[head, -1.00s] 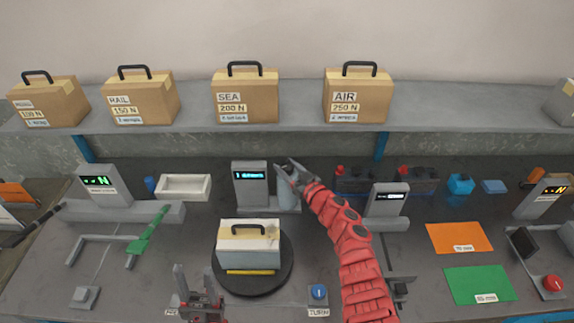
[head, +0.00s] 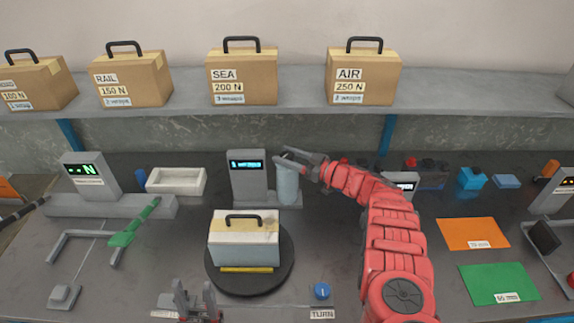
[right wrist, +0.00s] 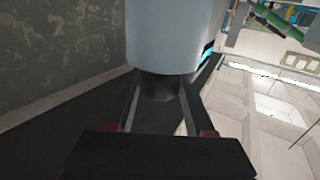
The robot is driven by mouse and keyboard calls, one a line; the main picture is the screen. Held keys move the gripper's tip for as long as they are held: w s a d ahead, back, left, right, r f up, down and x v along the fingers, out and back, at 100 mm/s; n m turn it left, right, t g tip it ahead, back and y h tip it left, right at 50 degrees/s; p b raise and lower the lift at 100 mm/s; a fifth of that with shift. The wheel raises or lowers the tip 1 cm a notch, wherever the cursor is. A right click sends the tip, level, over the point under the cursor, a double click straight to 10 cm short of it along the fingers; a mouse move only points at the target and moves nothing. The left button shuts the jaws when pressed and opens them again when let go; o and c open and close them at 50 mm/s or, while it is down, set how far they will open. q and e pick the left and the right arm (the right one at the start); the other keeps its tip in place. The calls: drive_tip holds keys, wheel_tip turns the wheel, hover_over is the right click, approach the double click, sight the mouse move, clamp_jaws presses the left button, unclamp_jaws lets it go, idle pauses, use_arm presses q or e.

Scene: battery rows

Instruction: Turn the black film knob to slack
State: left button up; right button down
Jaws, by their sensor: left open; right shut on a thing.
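The film dispenser (head: 248,182) is a grey post with a lit blue display, and the pale blue film roll (head: 287,186) stands upright beside it. The black knob (right wrist: 160,86) shows in the right wrist view at the end of the roll, partly hidden between the fingers. My right gripper (head: 281,156) is at the top of the roll, coming in from the right, and is shut on the knob. The right wrist view shows its two fingers (right wrist: 160,100) on either side of the knob. My left gripper (head: 194,290) is open and empty at the front edge, left of centre.
A case (head: 244,241) sits on a black turntable (head: 250,285) in front of the dispenser. A blue TURN button (head: 321,290), a white tray (head: 176,180) and a green-handled lever (head: 134,225) stand nearby. Labelled boxes line the shelf (head: 300,112) behind.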

drive_tip(key=shift+f+n+g+b, duration=0.2)
drive_tip(key=shift+n+g+b, duration=0.15)
drive_tip(key=shift+b, duration=0.45)
drive_tip(key=shift+a+y, duration=0.1)
drive_tip(key=shift+y, duration=0.2)
drive_tip(key=shift+c, duration=1.3)
unclamp_jaws()
drive_tip(key=shift+r, duration=0.1)
drive_tip(key=shift+s+d, duration=0.1)
drive_tip(key=shift+d, duration=0.3)
drive_tip(key=v, duration=1.6)
drive_tip(key=shift+s+d, duration=0.2)
drive_tip(key=shift+d, duration=0.1)
drive_tip(key=shift+r, duration=0.1)
